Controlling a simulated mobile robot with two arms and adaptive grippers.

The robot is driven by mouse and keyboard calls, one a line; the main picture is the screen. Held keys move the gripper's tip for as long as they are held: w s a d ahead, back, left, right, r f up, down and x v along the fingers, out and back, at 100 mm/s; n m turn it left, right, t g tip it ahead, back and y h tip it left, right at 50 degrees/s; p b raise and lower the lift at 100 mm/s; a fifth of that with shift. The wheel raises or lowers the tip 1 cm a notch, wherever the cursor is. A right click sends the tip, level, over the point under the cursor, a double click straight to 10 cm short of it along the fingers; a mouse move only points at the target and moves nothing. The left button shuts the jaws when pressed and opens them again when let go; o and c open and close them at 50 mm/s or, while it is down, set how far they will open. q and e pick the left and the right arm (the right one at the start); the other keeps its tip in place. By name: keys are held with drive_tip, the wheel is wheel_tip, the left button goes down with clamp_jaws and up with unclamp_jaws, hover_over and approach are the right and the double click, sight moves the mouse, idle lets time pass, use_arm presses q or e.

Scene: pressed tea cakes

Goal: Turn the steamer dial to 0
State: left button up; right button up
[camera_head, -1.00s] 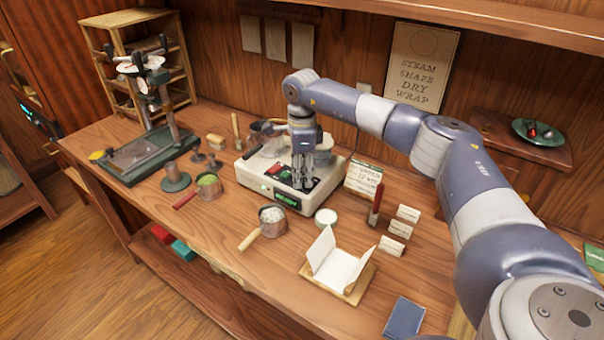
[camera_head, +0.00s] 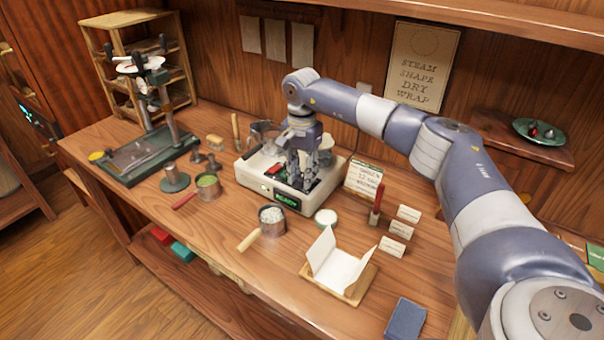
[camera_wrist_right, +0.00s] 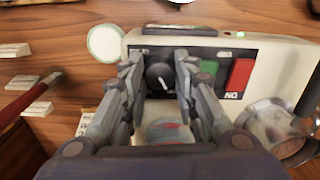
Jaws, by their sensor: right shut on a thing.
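The cream steamer (camera_head: 252,184) stands on the bench, with a dark front panel, a lit green display (camera_head: 287,201) that reads READY, and a red button (camera_head: 275,169). In the right wrist view its black round dial (camera_wrist_right: 159,76) sits between my right fingertips, with a white pointer line on it. The dial's numbers are too small to read. My right gripper (camera_head: 302,185) points down at the panel and also shows in the wrist view (camera_wrist_right: 160,72), its fingers shut on the dial from both sides. The fingers hide the dial in the head view. My left gripper is out of view.
A green button (camera_wrist_right: 209,68) and a red button (camera_wrist_right: 239,74) lie close beside the dial. A pan of white pieces (camera_head: 271,219), a round white-topped tin (camera_head: 326,217) and a red-handled tool (camera_head: 376,205) stand near the steamer's front. A paper-lined board (camera_head: 365,283) lies nearer.

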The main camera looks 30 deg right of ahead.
sight(302, 177)
drive_tip(key=n, duration=0.6)
drive_tip(key=shift+w+r+n, duration=0.1)
drive_tip(key=shift+r+n, duration=0.05)
drive_tip(key=shift+n, duration=0.15)
drive_tip(key=n, duration=0.6)
drive_tip(key=shift+b, duration=0.3)
drive_tip(key=o, duration=0.9)
drive_tip(key=shift+o, duration=0.9)
wheel_tip(302, 177, up, 12)
